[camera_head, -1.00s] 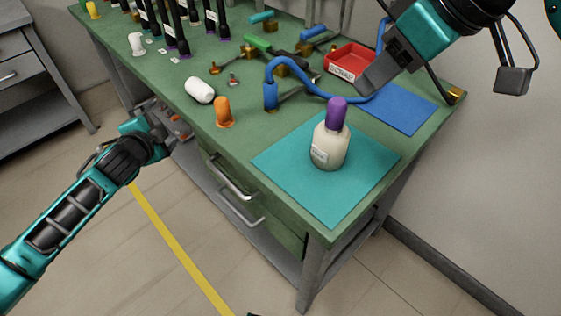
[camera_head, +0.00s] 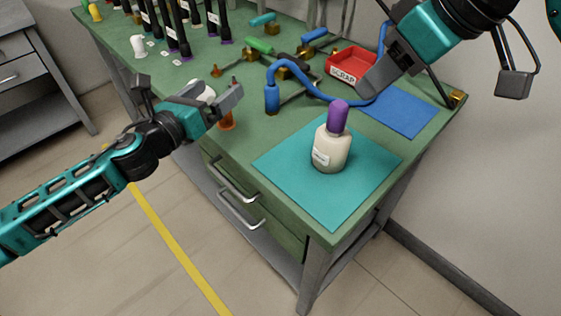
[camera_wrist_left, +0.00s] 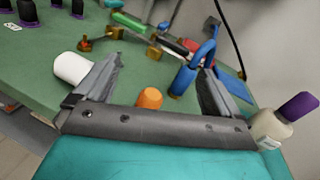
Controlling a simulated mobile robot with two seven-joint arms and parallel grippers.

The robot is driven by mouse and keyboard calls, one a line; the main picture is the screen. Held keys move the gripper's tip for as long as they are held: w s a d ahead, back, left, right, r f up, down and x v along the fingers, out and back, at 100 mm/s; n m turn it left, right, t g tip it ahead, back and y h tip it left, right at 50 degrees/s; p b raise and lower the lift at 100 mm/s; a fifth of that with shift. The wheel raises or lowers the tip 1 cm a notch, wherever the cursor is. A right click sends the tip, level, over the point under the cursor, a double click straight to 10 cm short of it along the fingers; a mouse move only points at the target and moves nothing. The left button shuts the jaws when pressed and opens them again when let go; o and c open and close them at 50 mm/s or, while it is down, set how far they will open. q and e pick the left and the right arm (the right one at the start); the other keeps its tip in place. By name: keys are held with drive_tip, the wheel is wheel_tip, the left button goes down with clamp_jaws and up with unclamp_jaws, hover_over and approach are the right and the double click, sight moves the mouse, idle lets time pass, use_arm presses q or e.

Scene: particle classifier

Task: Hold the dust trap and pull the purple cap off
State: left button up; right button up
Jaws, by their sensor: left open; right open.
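The dust trap (camera_head: 329,152) is a cream bottle with a label, standing upright on a teal mat (camera_head: 288,190). Its purple cap (camera_head: 338,116) is on top. In the left wrist view the bottle (camera_wrist_left: 270,130) and cap (camera_wrist_left: 299,107) show at the right edge, outside the fingers. My left gripper (camera_head: 226,101) is open and empty, left of the bottle, over the orange and white pieces at the table's near-left edge. My right gripper (camera_head: 372,84) is above the table near the red bin, behind and right of the bottle; it holds nothing visible.
An orange piece (camera_wrist_left: 150,98) and a white cylinder (camera_wrist_left: 72,67) lie near my left gripper. A blue hose (camera_head: 315,91) with a blue end piece curves behind the bottle. A red scrap bin (camera_head: 349,66) and blue mat (camera_head: 400,112) are further back. The teal mat's front is clear.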

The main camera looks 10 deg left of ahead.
sight(340, 138)
use_arm(q)
drive_tip(key=s+d+m+h, duration=0.1)
drive_tip(key=s+d+m, duration=0.1)
drive_tip(key=d, duration=0.1)
drive_tip(key=s+d+f+m+g+h, duration=0.1)
drive_tip(key=d+m, duration=0.1)
drive_tip(key=s+d+m+h, duration=0.1)
drive_tip(key=s+d+h, duration=0.1)
drive_tip(key=d, duration=0.1)
drive_tip(key=shift+s+d+f+m+g, duration=0.25)
drive_tip(key=shift+s+d+m+g, duration=0.05)
drive_tip(key=shift+m+g, duration=0.1)
drive_tip(key=s+d+h, duration=0.1)
drive_tip(key=s+d, duration=0.1)
drive_tip(key=s+d+f+m+g, duration=0.1)
drive_tip(key=s+d, duration=0.1)
drive_tip(key=d, duration=0.1)
drive_tip(key=s+d+g+h, duration=0.1)
drive_tip(key=s+d, duration=0.1)
drive_tip(key=s, duration=0.1)
drive_tip(key=shift+d+f+m+h, duration=0.3)
drive_tip(key=shift+d+f, duration=0.1)
drive_tip(key=x, duration=1.2)
drive_tip(key=shift+w+d, duration=0.25)
drive_tip(key=c, duration=1.6)
